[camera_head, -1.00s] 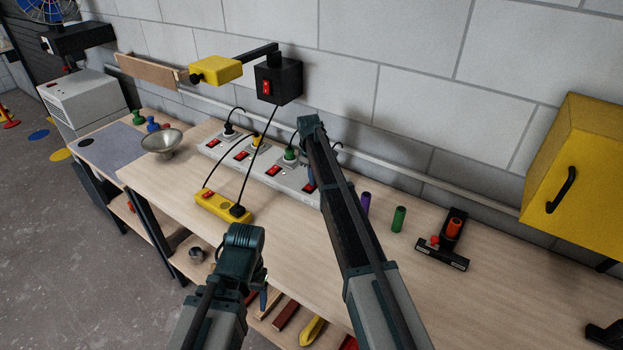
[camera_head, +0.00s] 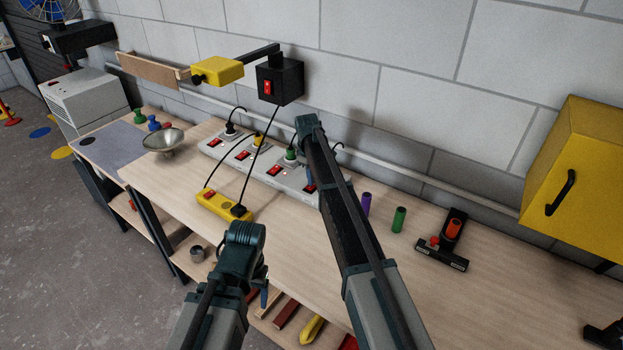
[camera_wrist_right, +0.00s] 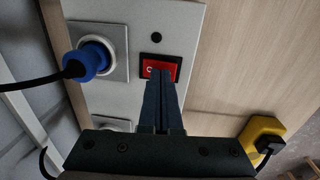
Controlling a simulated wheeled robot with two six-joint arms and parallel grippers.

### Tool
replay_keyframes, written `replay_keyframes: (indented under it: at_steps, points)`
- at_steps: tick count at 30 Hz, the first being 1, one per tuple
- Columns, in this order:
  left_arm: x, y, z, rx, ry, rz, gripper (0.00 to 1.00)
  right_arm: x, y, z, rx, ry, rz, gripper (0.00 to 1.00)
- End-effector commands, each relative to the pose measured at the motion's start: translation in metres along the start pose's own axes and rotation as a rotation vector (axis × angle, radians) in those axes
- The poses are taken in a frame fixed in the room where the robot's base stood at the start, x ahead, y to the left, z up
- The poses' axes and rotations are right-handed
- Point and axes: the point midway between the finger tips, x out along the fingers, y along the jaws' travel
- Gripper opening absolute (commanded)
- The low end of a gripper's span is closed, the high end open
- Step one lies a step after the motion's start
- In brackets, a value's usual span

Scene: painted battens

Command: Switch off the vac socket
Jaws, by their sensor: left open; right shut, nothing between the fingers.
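A long grey power strip (camera_head: 215,151) lies along the back of the bench, with several plugs and red rocker switches. I cannot read any label marking the vac socket. In the right wrist view, one red rocker switch (camera_wrist_right: 160,68) sits beside a blue plug (camera_wrist_right: 88,60) in a round socket; a dark, unlit dot is beside the switch. My right gripper (camera_wrist_right: 163,86) is shut and empty, its tips at the switch's near edge; contact is unclear. In the head view it is largely hidden by its arm. My left gripper (camera_head: 264,296) is low, before the bench edge, away from the strip.
A yellow switched box (camera_head: 222,206) with a black plug lies in front of the strip. A black wall box (camera_head: 278,80) with a red switch hangs above. A metal bowl (camera_head: 163,141) stands left; purple and green cylinders (camera_head: 399,219) stand right. Cables cross the middle.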

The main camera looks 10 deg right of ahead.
Motion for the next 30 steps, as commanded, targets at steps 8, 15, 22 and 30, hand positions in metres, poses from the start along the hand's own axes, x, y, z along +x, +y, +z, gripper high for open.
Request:
replay_keyframes:
  at_steps: [8, 15, 22, 30]
  points:
    - [-0.039, -0.004, 0.002, 0.001, 0.0, 0.0, 0.71, -0.039, 0.001, -0.004, 0.001, 0.0, 0.0, 0.0]
    - [-0.077, -0.007, 0.004, -0.002, 0.0, 0.001, 0.71, -0.077, 0.01, -0.004, 0.001, 0.0, 0.0, 0.0]
    - [-0.112, -0.01, 0.007, -0.011, 0.0, 0.002, 0.71, -0.112, 0.017, -0.004, 0.0, 0.0, 0.0, 0.0]
    - [-0.131, -0.012, 0.008, -0.013, -0.001, 0.003, 0.71, -0.131, 0.022, -0.004, 0.0, 0.0, 0.0, 0.0]
